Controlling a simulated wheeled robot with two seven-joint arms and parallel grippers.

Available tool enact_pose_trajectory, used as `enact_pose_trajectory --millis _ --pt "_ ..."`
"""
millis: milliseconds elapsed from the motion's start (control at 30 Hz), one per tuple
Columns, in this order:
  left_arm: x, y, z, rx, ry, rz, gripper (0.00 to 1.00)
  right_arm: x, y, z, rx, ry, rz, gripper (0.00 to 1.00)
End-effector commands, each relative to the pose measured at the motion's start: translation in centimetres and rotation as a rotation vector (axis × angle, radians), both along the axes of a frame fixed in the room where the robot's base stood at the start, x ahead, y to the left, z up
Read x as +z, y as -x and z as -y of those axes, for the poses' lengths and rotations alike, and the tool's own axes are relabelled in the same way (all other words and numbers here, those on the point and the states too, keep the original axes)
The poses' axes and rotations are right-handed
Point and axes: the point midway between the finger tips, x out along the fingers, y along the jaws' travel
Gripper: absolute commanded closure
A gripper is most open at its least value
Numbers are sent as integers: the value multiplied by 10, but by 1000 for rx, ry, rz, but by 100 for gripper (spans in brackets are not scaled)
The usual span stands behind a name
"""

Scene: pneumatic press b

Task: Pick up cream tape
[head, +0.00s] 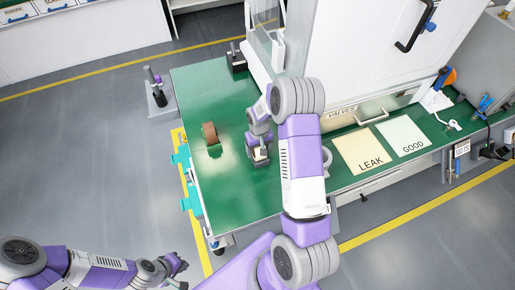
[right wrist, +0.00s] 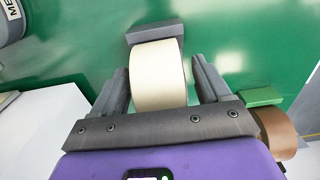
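The cream tape (right wrist: 158,78) is a roll that stands on the green tabletop. In the right wrist view it lies between the two fingers of my right gripper (right wrist: 160,82), which are spread on either side of it with narrow gaps. In the head view the cream tape (head: 259,153) is partly hidden by my right gripper (head: 260,146) and arm. A grey block (right wrist: 155,32) sits against the far end of the roll. My left gripper (head: 178,265) is at the lower left, away from the table; its fingers are too small to tell.
A brown tape roll (head: 209,133) stands to the left on the green table (head: 230,195). The LEAK sheet (head: 360,151), the GOOD sheet (head: 403,136) and a white press cabinet (head: 365,60) are to the right. The table's left part is mostly clear.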

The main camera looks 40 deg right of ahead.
Motion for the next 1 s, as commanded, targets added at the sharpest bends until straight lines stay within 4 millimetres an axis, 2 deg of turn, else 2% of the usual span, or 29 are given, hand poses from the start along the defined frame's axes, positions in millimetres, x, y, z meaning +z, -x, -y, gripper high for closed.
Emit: enact_pose_trajectory --millis 33,300,400,667,767,1000 --pt "0 0 0 0 0 0 100 0 0 0 0 0 0 30" --pt "0 0 0 0 0 0 100 0 0 0 0 0 -1 71" --pt "0 0 0 0 0 0 100 0 0 0 0 0 0 83" --pt "1 0 0 0 0 0 100 5 0 0 0 0 1 83" --pt "5 0 0 0 0 0 100 19 -1 0 0 1 3 83" --pt "15 0 0 0 0 0 100 69 -1 0 0 1 3 83"
